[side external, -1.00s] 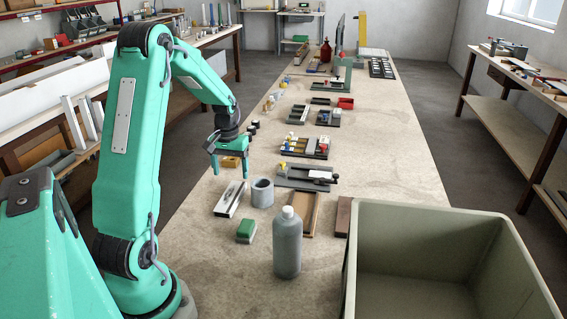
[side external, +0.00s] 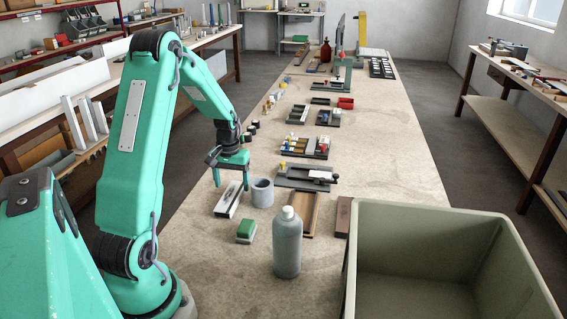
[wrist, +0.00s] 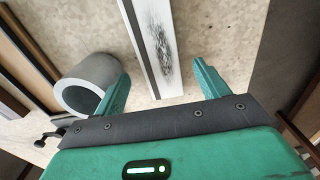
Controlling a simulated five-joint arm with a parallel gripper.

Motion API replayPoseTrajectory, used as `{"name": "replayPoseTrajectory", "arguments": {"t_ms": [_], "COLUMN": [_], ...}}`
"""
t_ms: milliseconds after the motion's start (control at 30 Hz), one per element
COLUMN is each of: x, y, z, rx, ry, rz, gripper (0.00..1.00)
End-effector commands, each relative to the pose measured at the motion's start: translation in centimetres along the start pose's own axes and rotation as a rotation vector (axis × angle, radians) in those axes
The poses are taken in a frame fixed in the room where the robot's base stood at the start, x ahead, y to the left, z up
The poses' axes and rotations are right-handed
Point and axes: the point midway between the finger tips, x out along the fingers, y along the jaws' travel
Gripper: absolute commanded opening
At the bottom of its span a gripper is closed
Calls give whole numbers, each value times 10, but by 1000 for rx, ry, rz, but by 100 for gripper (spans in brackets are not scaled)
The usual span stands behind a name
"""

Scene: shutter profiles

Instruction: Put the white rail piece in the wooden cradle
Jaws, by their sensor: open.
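The white rail piece (side external: 228,202) lies flat on the bench, a long white strip with a dark smudged patch on top. In the wrist view the rail piece (wrist: 156,40) runs between my two fingers. My gripper (side external: 232,186) is open and empty over the far end of the rail; the wrist view shows the gripper (wrist: 162,76) with a finger on either side, apart from the strip. The wooden cradle (side external: 304,214), a brown channel-like piece, lies to the right, beyond the grey cup; its near end is partly hidden by the bottle.
A grey bottle (side external: 287,247), a green block (side external: 246,231), a dark brown block (side external: 343,217) and a large bin (side external: 440,215) stand nearer. A dark fixture (side external: 306,177) lies behind.

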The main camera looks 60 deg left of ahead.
Motion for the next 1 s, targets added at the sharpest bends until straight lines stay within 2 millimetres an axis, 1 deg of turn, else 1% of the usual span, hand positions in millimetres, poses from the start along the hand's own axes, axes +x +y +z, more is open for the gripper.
{"name": "replayPoseTrajectory", "arguments": {"t_ms": [100,200,300,833,867,1000], "x": [16,26,31,33,33,33], "y": [0,0,0,0,0,0], "z": [0,0,0,-1,-1,-1], "rx": [0,0,0,0,0,0], "ry": [-3,-2,0,1,1,1], "rz": [0,0,0,0,0,0], "gripper": [74,74,74,74,70,42]}}
